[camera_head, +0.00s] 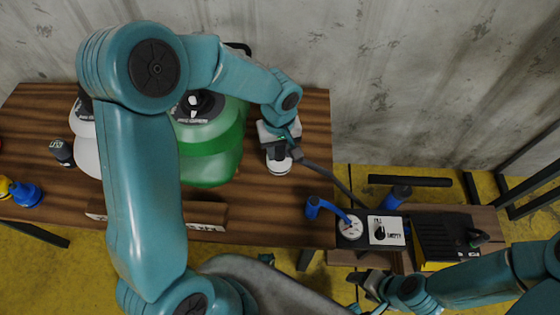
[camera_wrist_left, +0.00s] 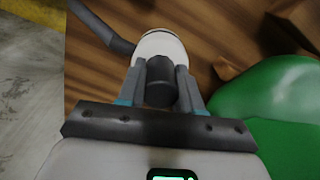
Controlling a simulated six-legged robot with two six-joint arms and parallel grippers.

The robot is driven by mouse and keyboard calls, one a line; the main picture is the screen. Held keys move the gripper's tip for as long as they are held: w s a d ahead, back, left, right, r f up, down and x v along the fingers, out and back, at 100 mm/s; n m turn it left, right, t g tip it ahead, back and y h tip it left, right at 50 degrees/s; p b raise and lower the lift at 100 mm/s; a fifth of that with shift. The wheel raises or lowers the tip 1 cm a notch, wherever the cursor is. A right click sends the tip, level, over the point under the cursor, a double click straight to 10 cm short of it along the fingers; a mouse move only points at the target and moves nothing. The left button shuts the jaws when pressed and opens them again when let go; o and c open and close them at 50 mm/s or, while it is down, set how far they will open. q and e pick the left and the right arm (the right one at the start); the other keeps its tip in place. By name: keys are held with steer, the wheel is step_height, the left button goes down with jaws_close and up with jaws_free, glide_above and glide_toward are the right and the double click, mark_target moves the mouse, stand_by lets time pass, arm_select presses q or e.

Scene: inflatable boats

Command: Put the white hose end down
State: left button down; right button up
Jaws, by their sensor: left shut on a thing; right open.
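The white hose end (camera_head: 279,166) is over the right part of the wooden table, beside the green inflatable boat (camera_head: 212,150). My left gripper (camera_head: 278,150) is shut on its dark grey neck. In the left wrist view, the fingers of my left gripper (camera_wrist_left: 161,78) clasp that neck, and the white rim of the hose end (camera_wrist_left: 162,43) shows beyond them. A dark hose (camera_head: 335,180) runs from it towards the right. I cannot tell whether the hose end touches the table. My right gripper (camera_head: 370,284) is open and empty at the lower right, below the gauge.
The wooden table (camera_head: 285,215) has bare room in front of the hose end. A white boat (camera_head: 88,150) stands left of the green one. A gauge (camera_head: 349,228), a switch panel (camera_head: 386,231) and a black-and-yellow box (camera_head: 445,236) sit on the lower right bench. A concrete wall rises behind.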

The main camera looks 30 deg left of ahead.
mark_target(279, 161)
arm_select(q)
step_height(279, 161, down, 5)
steer(key=shift+f+b, duration=0.1)
steer(key=shift+b, duration=0.25)
steer(key=c, duration=0.8)
jaws_free()
steer(key=shift+o, duration=0.2)
